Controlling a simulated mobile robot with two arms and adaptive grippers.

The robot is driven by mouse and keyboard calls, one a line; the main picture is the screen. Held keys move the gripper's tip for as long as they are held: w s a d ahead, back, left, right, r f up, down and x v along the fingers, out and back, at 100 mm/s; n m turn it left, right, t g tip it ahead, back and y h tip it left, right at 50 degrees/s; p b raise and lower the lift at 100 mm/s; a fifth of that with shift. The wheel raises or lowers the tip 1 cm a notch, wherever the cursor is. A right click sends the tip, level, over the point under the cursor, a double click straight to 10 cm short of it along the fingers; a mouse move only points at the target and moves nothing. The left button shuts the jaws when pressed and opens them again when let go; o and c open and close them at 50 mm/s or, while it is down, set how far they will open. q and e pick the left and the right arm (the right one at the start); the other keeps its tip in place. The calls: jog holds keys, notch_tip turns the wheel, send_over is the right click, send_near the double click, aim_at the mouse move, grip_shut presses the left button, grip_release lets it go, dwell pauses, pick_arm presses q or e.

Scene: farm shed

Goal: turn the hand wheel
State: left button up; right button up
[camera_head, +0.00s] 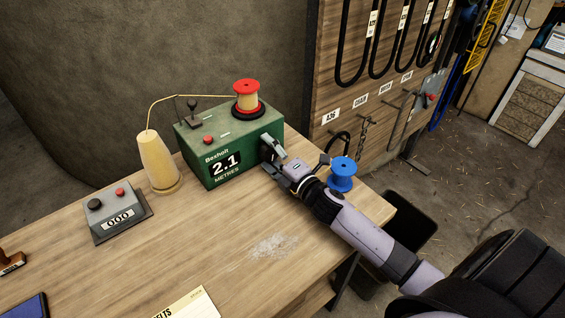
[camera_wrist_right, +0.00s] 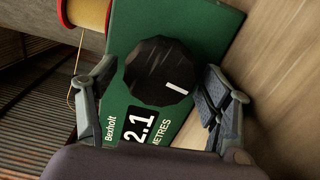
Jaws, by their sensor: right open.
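The hand wheel (camera_wrist_right: 158,71) is a black, many-sided knob with a white mark, on the green box (camera_wrist_right: 215,30) in the right wrist view. The green box (camera_head: 205,130) stands on the bench in the head view, with a display reading 2.1 metres. My right gripper (camera_head: 268,158) is open at the box's right end, where it hides the wheel in the head view. In the right wrist view, the fingers of my right gripper (camera_wrist_right: 158,84) stand on either side of the wheel, with visible gaps. My left gripper is not in view.
A red-flanged spool (camera_head: 247,97) on the box takes thread from a yellow cone (camera_head: 158,163). A blue spool (camera_head: 342,174) stands close behind my right gripper. A grey counter box (camera_head: 118,215) sits at left. The bench (camera_head: 200,250) is mostly clear in front.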

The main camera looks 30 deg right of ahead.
jog(key=s, duration=0.3)
jog(key=s+d, duration=0.1)
jog(key=s, duration=0.7)
jog(key=shift+d, duration=0.3)
jog(key=shift+r, duration=0.1)
